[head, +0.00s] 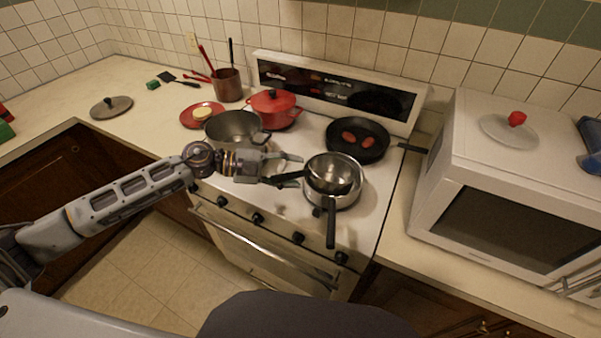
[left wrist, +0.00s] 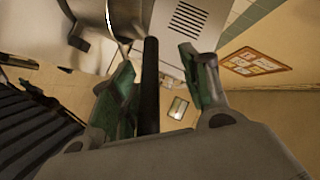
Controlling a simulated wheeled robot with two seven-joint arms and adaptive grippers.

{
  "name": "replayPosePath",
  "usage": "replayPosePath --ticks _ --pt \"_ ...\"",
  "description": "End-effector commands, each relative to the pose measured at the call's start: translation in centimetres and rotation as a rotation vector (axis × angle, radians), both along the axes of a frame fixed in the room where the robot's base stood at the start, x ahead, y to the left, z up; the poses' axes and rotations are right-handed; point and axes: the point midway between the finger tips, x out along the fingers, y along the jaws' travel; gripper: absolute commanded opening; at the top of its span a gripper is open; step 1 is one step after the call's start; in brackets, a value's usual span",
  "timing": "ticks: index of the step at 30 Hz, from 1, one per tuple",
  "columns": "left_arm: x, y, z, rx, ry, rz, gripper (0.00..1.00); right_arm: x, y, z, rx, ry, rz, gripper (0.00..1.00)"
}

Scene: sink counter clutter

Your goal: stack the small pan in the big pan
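The small pan (head: 334,166) is bare steel with a black handle that points left. It sits at the mouth of the big pan (head: 347,200), a steel pan on the front right of the stove with its black handle toward me. I cannot tell how deep the small pan sits. My left gripper (head: 294,168) is at the small pan's handle. In the left wrist view the black handle (left wrist: 149,85) lies between the green-padded fingers, with a gap on its right side, so the fingers are apart. Grey metal prongs at the far right edge may be my right gripper (head: 575,283).
A large steel pot (head: 234,127) and a red lidded pot (head: 273,108) stand left on the stove. A black frying pan (head: 358,137) with red items is behind the pans. A white microwave (head: 505,190) stands right. The left counter has free room.

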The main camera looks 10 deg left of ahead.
Motion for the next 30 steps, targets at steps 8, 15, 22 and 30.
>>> replayPosePath --ticks 8,15,22,30 --pt "-0.5 2.2 0.4 0.002 0.002 0.001 0.46 0.0 0.0 -0.6 0.000 0.000 0.000 0.40" --pt "-0.7 3.0 0.7 0.000 -0.001 0.000 0.46 0.0 0.0 -0.7 0.000 0.000 0.000 0.40" --pt "-0.7 3.0 0.8 0.000 0.000 0.000 0.46 0.0 0.0 -0.7 0.000 0.000 0.000 0.40" --pt "-0.7 3.0 0.8 0.000 0.000 0.000 0.52 0.0 0.1 -0.7 0.001 0.000 0.000 0.40"
